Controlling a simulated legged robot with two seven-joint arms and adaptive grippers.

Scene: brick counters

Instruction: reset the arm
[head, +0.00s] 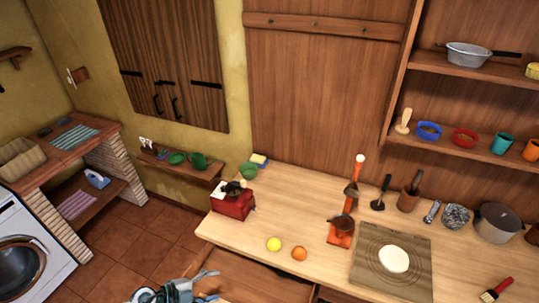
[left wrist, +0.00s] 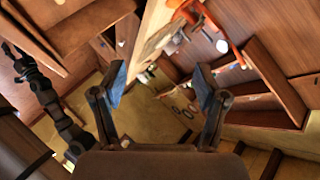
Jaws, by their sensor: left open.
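My left gripper (head: 190,289) shows at the bottom edge of the head view, in front of the wooden counter (head: 318,206) and low beside its front edge. In the left wrist view its two blue-padded fingers (left wrist: 160,88) stand wide apart with nothing between them. It touches no object that I can see. Most of the left arm is out of the head view. My right gripper is not seen in the head view.
On the counter are a red grinder (head: 233,203), a lemon (head: 274,244), an orange (head: 299,254), a board with dough (head: 393,260) and a grey pot (head: 497,222). A drawer-like wooden part (head: 262,278) lies open below the counter. Tiled floor (head: 160,240) is clear at left.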

